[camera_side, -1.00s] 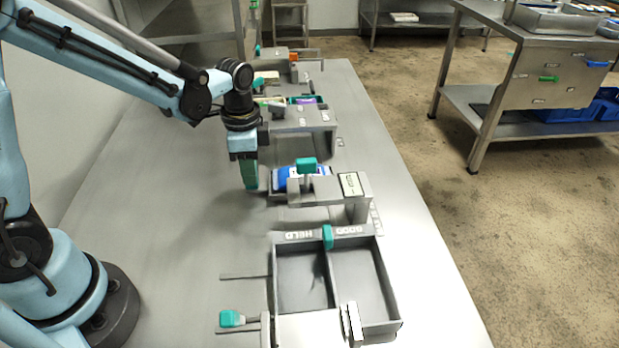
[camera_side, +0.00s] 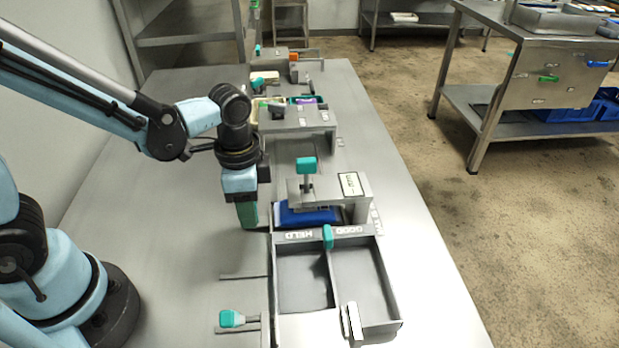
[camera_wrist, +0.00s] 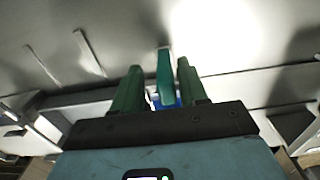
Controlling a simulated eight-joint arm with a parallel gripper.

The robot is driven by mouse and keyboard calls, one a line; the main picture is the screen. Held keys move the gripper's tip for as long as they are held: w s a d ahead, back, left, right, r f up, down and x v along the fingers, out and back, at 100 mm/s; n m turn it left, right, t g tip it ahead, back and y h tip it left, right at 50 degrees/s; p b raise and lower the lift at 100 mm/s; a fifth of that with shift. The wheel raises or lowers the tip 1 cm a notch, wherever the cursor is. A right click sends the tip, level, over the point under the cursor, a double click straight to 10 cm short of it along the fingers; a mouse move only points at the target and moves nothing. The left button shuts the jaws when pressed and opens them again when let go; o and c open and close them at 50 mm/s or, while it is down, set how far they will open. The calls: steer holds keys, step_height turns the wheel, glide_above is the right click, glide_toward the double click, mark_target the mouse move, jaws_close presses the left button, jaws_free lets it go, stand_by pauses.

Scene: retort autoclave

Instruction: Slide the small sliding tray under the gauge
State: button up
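The small sliding tray, carrying a blue pack (camera_side: 306,214), is under the arm of the grey gauge bracket (camera_side: 325,188) in the side view. Its near side lies close to the divided bin. My gripper (camera_side: 248,222) is low at the tray's left end. In the wrist view my gripper's two green fingers (camera_wrist: 160,82) stand apart on either side of a teal handle (camera_wrist: 165,75), with a gap showing at the left and a thinner one at the right. A bit of blue shows behind the handle. The bracket hides part of the tray.
A two-part bin (camera_side: 388,285) marked HELD and GOOD stands in front of the gauge. A teal knob (camera_side: 306,165) stands at the gauge. Another grey fixture (camera_side: 300,118) is behind it. The bench left of my gripper is clear.

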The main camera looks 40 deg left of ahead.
steer(key=shift+r, duration=0.1)
step_height(320, 180, up, 12)
stand_by(0.9)
steer(key=shift+a, duration=0.1)
steer(key=a+f+n+t, duration=0.2)
steer(key=a+n+t, duration=0.4)
steer(key=n, duration=0.3)
steer(key=shift+s+a+t, duration=0.15)
steer(key=shift+a+t, duration=0.2)
steer(key=shift+t, duration=0.25)
